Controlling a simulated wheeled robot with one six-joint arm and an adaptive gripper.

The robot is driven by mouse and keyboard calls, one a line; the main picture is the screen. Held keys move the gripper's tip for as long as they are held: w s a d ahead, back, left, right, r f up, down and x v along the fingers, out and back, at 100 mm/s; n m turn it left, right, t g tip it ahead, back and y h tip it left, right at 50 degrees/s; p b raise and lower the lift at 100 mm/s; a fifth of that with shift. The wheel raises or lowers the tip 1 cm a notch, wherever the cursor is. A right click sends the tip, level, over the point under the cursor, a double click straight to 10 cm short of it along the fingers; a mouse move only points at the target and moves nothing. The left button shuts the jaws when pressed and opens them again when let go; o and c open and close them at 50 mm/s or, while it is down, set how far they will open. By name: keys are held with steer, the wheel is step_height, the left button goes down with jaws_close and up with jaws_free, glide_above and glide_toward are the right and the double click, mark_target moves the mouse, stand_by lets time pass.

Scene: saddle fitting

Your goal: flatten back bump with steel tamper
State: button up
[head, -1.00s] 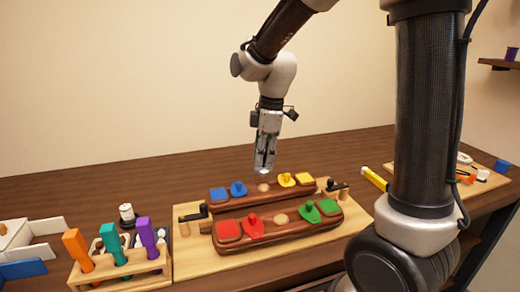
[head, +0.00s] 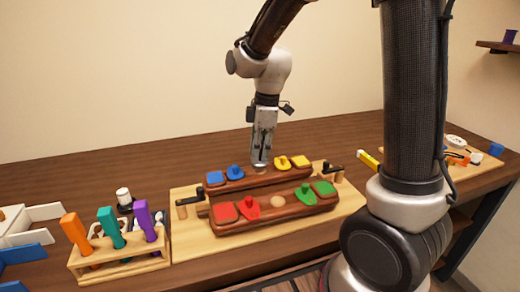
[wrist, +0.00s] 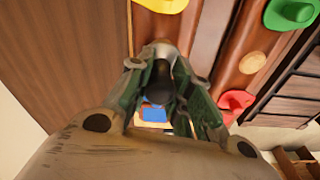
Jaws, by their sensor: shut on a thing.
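My gripper (head: 262,147) points down over the back wooden bar (head: 215,189) and is shut on the steel tamper (head: 259,165). The tamper's dark handle (wrist: 160,55) shows between the fingers in the wrist view. The tamper's lower end is at the middle of the back bar, between the blue and yellow pieces. It covers the back bump almost wholly, and I cannot tell whether they touch. The front bar (head: 277,220) has a pale round bump (head: 278,201) at its middle, also in the wrist view (wrist: 253,62).
Blue pieces (head: 235,172), yellow pieces (head: 282,162), red pieces (head: 249,208) and green pieces (head: 306,195) flank the bumps. Black clamps (head: 334,170) stand at the board's ends. A rack (head: 120,265) with coloured handles stands at left. Bare table lies behind the bars.

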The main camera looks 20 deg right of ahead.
steer(key=shift+f, duration=1.1)
stand_by(2.5)
steer(key=shift+r, duration=2.55)
